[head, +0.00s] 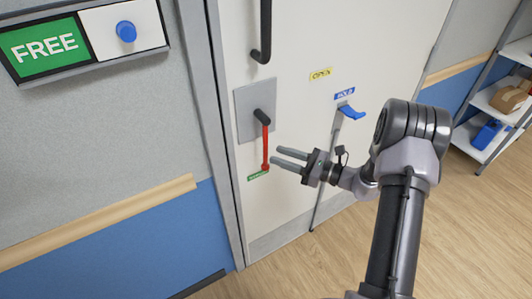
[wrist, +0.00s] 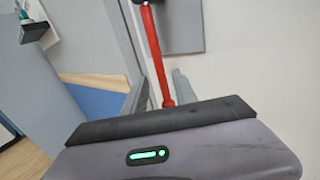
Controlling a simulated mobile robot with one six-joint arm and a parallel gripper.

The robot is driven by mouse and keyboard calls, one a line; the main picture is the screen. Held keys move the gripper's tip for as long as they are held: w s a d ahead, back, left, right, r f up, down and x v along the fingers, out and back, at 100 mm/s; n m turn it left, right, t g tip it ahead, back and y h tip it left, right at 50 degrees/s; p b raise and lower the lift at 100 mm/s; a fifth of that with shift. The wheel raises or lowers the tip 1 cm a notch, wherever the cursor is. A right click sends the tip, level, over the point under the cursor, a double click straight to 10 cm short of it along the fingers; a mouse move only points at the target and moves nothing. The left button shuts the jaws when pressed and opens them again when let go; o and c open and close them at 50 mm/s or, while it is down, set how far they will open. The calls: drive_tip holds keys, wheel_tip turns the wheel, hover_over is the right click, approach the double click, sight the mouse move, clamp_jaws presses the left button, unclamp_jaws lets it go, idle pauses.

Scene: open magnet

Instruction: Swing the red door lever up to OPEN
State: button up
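The red door lever (head: 265,148) hangs straight down from a dark pivot (head: 262,117) on a grey plate (head: 244,118) on the white door. Its lower end is beside a small green label (head: 258,177). A yellow OPEN label (head: 320,74) is higher up to the right. My gripper (head: 274,156) is open, its fingertips close to the lower part of the lever from the right. In the wrist view the red lever (wrist: 153,50) runs down between the two fingers of my gripper (wrist: 158,85). I cannot tell whether a finger touches it.
A blue lever (head: 351,111) under a blue label (head: 344,94) is to the right on the door. A black pull handle (head: 264,40) is above. A green FREE sign (head: 44,46) with a blue button (head: 126,31) is on the left wall. Shelves (head: 490,103) stand at right.

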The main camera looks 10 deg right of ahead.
sight(265, 164)
drive_tip(key=b+x, duration=0.1)
drive_tip(key=x, duration=0.4)
drive_tip(key=shift+w+a, duration=0.25)
clamp_jaws()
idle(1.1)
